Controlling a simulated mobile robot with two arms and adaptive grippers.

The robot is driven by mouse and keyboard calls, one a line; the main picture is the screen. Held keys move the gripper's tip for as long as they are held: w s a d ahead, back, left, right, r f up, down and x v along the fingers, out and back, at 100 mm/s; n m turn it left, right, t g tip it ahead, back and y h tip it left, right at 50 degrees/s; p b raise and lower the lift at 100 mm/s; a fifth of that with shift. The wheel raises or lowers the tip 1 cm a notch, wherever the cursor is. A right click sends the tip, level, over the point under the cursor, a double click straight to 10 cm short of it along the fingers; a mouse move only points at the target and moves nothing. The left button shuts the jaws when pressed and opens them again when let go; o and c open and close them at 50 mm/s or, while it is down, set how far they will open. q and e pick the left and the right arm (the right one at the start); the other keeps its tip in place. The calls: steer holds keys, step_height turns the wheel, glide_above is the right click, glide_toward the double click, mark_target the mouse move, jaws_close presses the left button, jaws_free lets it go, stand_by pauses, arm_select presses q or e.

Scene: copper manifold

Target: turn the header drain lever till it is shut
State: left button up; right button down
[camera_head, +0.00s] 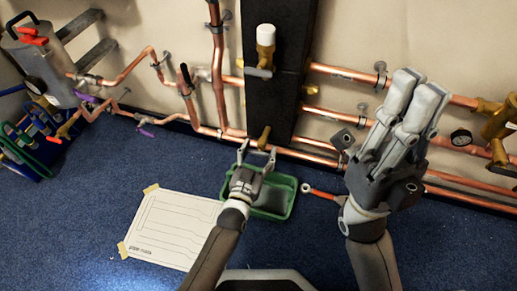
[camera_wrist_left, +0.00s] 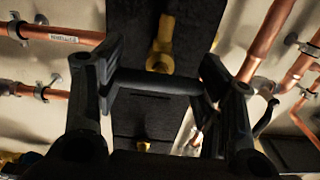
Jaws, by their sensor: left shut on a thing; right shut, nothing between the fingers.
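The header drain shows as a brass fitting (camera_head: 264,137) low on the dark upright board, just beyond my left gripper. My left gripper (camera_head: 256,153) is at this fitting, above the green tray. In the left wrist view, a dark crosswise bar (camera_wrist_left: 155,82), which looks like the drain lever, lies between the two fingers, and the gripper is shut on it. The brass fitting stands behind the bar in that view (camera_wrist_left: 162,50). The lever's exact angle is hard to tell. My right gripper (camera_head: 418,88) is shut and empty, raised at the right in front of the pipes.
A green tray (camera_head: 285,212) stands on the blue floor under my left gripper. A taped paper sheet (camera_head: 175,228) lies to its left. Copper pipes (camera_head: 330,112) run along the wall. A white-capped brass valve (camera_head: 266,40) is higher on the board. A grey tank (camera_head: 45,65) stands far left.

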arm_select(q)
steer(key=o, duration=1)
steer(key=shift+s, duration=0.15)
steer(key=v, duration=1.1)
steer(key=shift+s+a, duration=0.15)
steer(key=shift+s, duration=0.2)
